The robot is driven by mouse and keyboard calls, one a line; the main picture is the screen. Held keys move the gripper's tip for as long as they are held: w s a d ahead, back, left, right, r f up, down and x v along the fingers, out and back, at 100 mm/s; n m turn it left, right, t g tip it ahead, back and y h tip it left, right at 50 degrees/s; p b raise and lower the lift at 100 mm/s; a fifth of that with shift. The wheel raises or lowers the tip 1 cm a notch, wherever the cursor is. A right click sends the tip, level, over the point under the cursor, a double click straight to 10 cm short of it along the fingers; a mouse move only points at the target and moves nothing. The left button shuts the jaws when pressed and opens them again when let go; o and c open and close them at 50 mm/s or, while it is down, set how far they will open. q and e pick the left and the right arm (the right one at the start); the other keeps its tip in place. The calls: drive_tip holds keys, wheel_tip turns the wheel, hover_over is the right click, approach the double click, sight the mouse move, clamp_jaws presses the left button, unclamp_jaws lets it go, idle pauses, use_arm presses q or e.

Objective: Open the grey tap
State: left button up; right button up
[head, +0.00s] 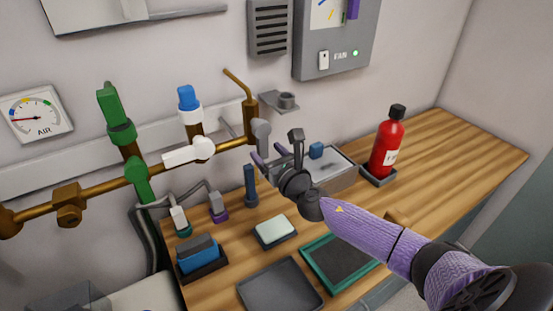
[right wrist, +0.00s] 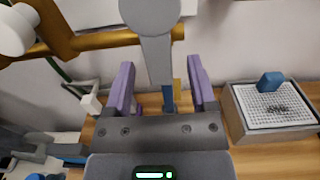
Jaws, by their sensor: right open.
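The grey tap (head: 261,132) sits at the right end of the brass pipe, its lever pointing down. In the right wrist view the grey tap's lever (right wrist: 156,58) hangs from a round hub and shows between my two purple fingers. My right gripper (head: 268,158) is open just below and in front of this tap; its fingers (right wrist: 160,80) stand one on each side of the lever, with gaps that look clear. Whether a finger touches it I cannot tell. My left gripper is in neither view.
A white-handled tap (head: 190,152) and a green tap (head: 122,132) share the brass pipe on the left. A grey box with a perforated top (head: 335,178) and a red bottle (head: 386,146) stand to the right. Trays and blocks lie on the wooden bench (head: 455,140) below.

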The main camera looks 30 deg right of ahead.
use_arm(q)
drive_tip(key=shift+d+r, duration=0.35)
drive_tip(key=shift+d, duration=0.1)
use_arm(e)
drive_tip(key=s, duration=0.7)
drive_tip(key=shift+s+a, duration=0.25)
drive_tip(key=shift+s, duration=0.05)
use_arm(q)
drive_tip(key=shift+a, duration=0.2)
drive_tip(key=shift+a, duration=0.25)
